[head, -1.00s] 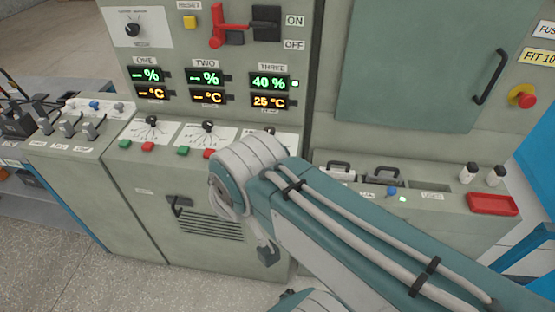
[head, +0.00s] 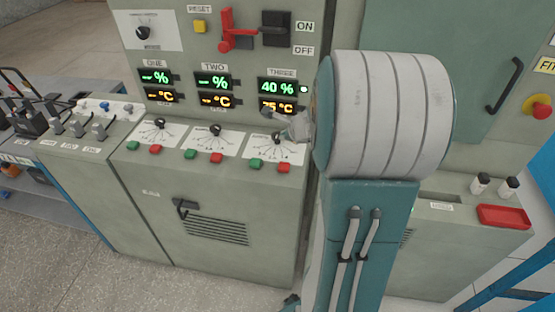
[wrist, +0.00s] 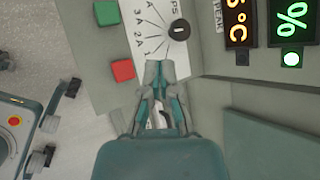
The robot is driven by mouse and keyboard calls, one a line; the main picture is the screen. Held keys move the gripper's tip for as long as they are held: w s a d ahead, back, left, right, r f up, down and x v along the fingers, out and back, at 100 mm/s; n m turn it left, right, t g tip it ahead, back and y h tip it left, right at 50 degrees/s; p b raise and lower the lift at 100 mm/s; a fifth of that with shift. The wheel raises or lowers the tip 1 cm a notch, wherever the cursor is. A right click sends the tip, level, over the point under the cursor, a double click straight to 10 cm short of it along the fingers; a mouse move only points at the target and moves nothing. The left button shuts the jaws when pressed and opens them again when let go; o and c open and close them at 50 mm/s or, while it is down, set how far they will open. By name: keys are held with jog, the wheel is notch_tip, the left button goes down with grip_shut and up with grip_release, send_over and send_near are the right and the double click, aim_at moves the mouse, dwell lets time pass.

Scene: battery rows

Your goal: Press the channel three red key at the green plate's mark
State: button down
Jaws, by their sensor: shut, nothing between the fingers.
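The channel three red key (head: 284,167) is a small red block on the front ledge under the column marked THREE. In the wrist view the red key (wrist: 122,70) is to the left of my fingertips, apart from them. My gripper (wrist: 160,66) is shut and empty over the edge of the white dial plate. In the head view my gripper (head: 285,133) is small and partly lost against the panel, above the red key. The green readout (head: 277,87) above shows 40 %. I cannot pick out a separate green plate with a mark.
A green key (head: 255,164) is left of the red key; it also shows in the wrist view (wrist: 106,13). A black dial knob (wrist: 180,30) stands close to my fingertips. The orange readout (head: 277,106) is partly hidden. A red tray (head: 504,216) lies at right.

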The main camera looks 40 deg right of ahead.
aim_at(282, 163)
jog(key=shift+d+f, duration=0.2)
jog(key=shift+f, duration=4.35)
jog(key=shift+f, duration=0.1)
jog(key=shift+s+f, duration=0.1)
jog(key=shift+f, duration=0.15)
jog(key=shift+f, duration=0.4)
jog(key=shift+r, duration=0.85)
